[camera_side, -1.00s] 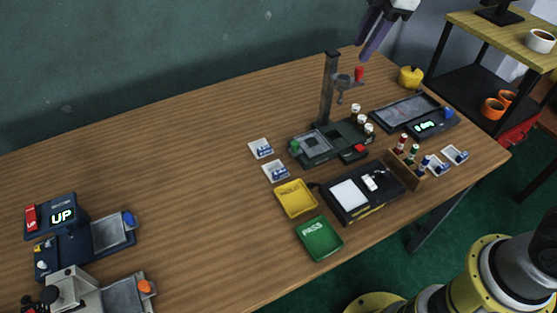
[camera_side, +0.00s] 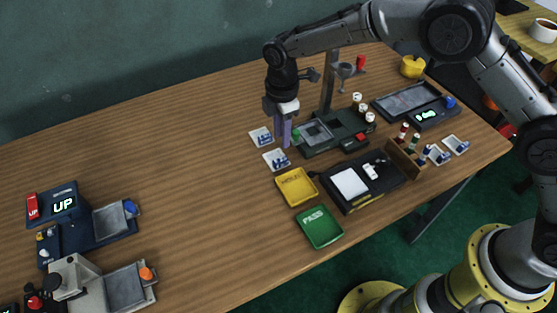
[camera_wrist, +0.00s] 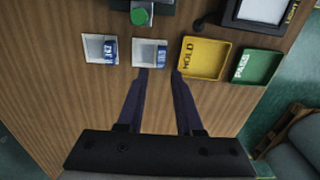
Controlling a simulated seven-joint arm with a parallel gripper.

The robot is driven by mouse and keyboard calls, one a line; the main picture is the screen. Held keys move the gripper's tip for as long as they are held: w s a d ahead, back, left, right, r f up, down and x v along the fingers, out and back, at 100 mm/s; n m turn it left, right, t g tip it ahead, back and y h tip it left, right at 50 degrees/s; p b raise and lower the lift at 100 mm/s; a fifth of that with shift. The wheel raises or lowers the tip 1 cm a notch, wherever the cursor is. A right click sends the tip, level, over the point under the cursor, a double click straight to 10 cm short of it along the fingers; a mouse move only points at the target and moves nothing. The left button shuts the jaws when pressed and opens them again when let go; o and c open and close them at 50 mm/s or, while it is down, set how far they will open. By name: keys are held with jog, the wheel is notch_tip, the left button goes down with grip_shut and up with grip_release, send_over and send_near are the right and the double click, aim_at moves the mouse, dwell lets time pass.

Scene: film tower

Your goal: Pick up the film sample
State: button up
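Two white square film samples with blue labelled tabs lie flat on the table at its middle. The nearer sample (camera_side: 276,161) shows in the wrist view (camera_wrist: 148,53), its blue tab to the right. The other sample (camera_side: 261,137) lies beside it, left in the wrist view (camera_wrist: 98,48). My gripper (camera_side: 284,143) points down above the nearer sample. In the wrist view my gripper (camera_wrist: 160,73) is open and empty, its two dark fingers apart near that sample's lower edge. The height between fingertips and sample is hard to judge.
A yellow HOLD tray (camera_side: 297,187) and a green PASS tray (camera_side: 320,227) stand close by. A dark press station (camera_side: 335,135) with a post rises beside my gripper. Two more samples (camera_side: 456,145) lie at the right. The table's left middle is clear.

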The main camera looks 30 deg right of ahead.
aim_at(282, 159)
notch_tip(282, 159, down, 8)
jog(key=shift+s+f, duration=0.15)
jog(key=shift+f, duration=0.05)
dwell(0.3)
grip_shut()
